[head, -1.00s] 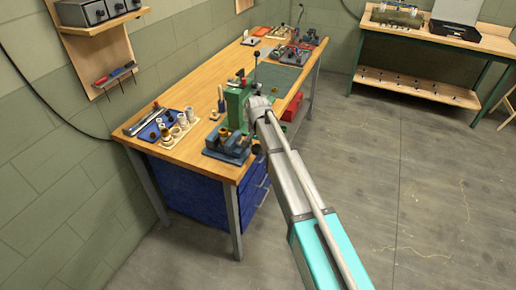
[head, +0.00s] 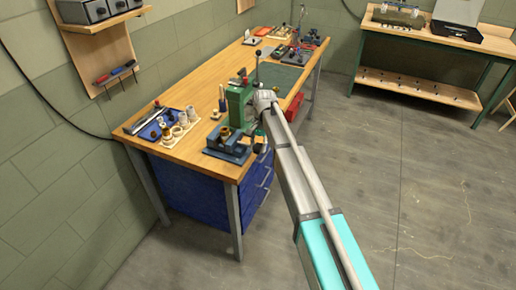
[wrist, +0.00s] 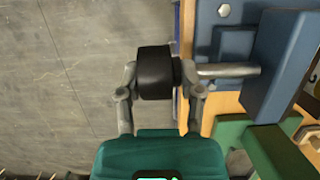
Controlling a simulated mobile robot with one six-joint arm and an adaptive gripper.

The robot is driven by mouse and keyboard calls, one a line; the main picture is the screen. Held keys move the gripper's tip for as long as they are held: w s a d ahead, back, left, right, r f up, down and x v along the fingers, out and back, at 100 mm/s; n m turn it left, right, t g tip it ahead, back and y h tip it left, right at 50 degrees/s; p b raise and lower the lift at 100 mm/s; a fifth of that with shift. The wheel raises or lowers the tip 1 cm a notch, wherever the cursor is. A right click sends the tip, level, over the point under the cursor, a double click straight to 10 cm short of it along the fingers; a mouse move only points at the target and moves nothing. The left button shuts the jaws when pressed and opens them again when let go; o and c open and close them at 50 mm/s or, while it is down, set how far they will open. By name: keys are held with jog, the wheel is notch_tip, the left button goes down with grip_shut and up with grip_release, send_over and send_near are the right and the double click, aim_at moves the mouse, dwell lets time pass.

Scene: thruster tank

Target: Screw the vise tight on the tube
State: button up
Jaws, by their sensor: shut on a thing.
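The blue vise (head: 228,150) stands at the near front corner of the wooden workbench, with a brass-coloured tube (head: 224,133) upright at its jaws in the head view. In the wrist view, the vise's blue block (wrist: 284,64) is at the right. A metal screw (wrist: 228,70) runs from it to a black knob (wrist: 155,72). My gripper (wrist: 159,88) is shut on this knob, one finger on each side. How firmly the jaws bear on the tube cannot be told.
A green press (head: 238,104) stands just behind the vise. The floor to the right is clear.

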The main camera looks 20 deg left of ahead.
jog(key=shift+w+d+f+g+b, duration=0.1)
jog(key=shift+d+g+b, duration=0.15)
jog(key=shift+g, duration=0.25)
jog(key=shift+w+d+f+g+b, duration=0.1)
jog(key=shift+g+b, duration=0.2)
jog(key=shift+g, duration=0.2)
jog(key=shift+r+g+b, duration=0.1)
jog(key=shift+g+b, duration=0.2)
jog(key=shift+g, duration=0.2)
jog(key=o, duration=1)
jog(key=shift+r, duration=0.1)
jog(key=shift+a, duration=0.1)
